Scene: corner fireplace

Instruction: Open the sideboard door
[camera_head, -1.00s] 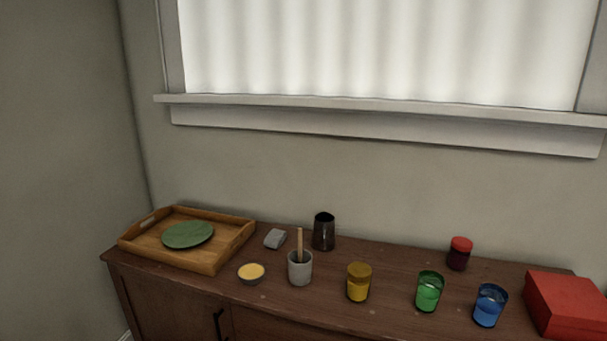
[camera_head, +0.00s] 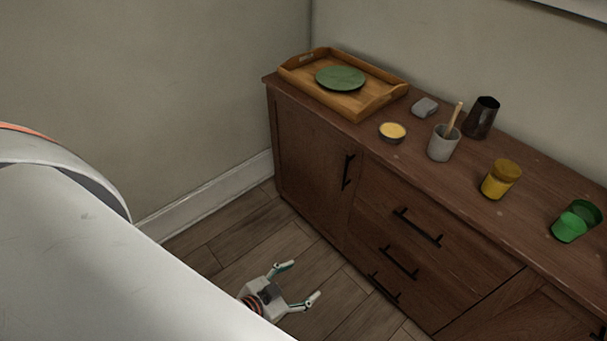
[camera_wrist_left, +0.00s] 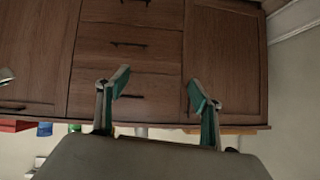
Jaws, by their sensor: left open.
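The brown wooden sideboard (camera_head: 310,135) stands against the wall. Its left door (camera_head: 312,165) is closed, with a black vertical bar handle (camera_head: 348,171) near its right edge. My left gripper (camera_head: 303,281) is open and empty over the floor, in front of and apart from the sideboard. In the left wrist view, which is upside down, the open fingers (camera_wrist_left: 158,85) point toward the sideboard front. My right gripper does not show.
Drawers with black bar handles (camera_head: 417,228) are right of the door. On top are a wooden tray (camera_head: 372,103) with a green plate (camera_head: 340,78), a grey cup (camera_head: 441,145), a dark pitcher (camera_head: 482,118) and coloured glasses (camera_head: 501,180). The floor (camera_head: 225,235) before the door is clear.

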